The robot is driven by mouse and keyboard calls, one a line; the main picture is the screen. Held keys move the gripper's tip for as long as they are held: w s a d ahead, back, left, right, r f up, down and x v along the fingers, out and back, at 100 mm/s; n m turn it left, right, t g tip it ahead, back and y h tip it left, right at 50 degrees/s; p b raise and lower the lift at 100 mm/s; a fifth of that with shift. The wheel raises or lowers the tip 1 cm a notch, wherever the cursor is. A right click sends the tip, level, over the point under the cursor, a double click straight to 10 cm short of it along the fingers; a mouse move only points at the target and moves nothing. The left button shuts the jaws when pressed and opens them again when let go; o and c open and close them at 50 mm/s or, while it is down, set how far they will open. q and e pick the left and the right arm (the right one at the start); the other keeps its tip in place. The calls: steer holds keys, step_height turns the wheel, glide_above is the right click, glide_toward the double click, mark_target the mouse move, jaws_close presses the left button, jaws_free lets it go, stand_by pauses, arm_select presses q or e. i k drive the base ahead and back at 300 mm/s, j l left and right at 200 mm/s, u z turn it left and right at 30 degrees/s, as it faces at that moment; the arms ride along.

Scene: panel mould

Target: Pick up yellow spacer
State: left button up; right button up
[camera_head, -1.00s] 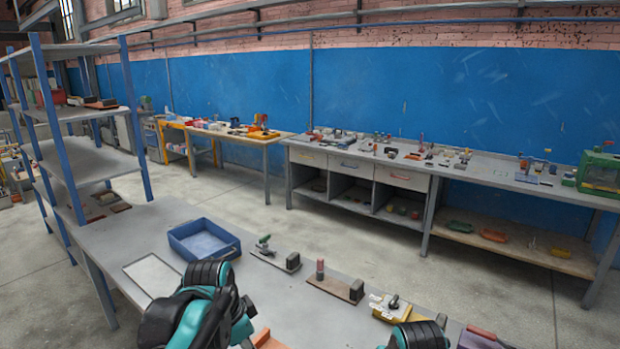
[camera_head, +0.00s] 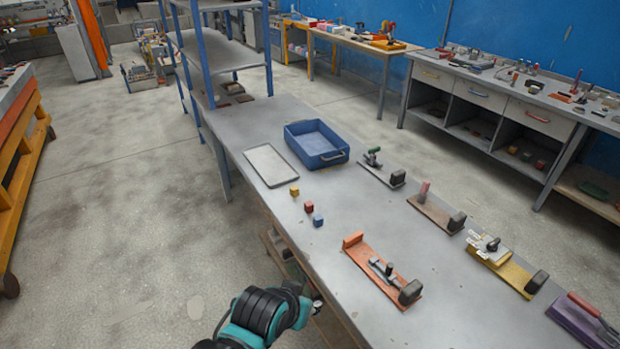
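The yellow spacer (camera_head: 294,191) is a small cube on the grey table, just in front of a pale flat tray (camera_head: 271,165). A red cube (camera_head: 309,206) and a blue cube (camera_head: 318,220) lie in a row with it, towards the front right. My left arm shows at the bottom of the view, beside the table's near edge and well apart from the spacer. Its gripper fingers cannot be made out. My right gripper is outside the view.
A blue bin (camera_head: 318,156) stands behind the spacer. An orange fixture (camera_head: 372,262) with a clamp lies right of the cubes. A green-handled fixture (camera_head: 380,170), a brown fixture (camera_head: 432,212) and a yellow fixture (camera_head: 515,274) line the far side. The table between is clear.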

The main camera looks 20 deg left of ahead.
mark_target(293, 191)
steer(key=i+j+z, duration=0.15)
steer(key=j, duration=0.6)
steer(key=i+j+z, duration=0.1)
steer(key=j, duration=0.65)
steer(key=j+z, duration=0.15)
steer(key=j, duration=0.6)
steer(key=i+j, duration=0.2)
steer(key=i, duration=0.15)
steer(key=i+j+z, duration=0.15)
steer(key=i, duration=0.2)
steer(key=i+j, duration=0.05)
steer(key=j, duration=0.05)
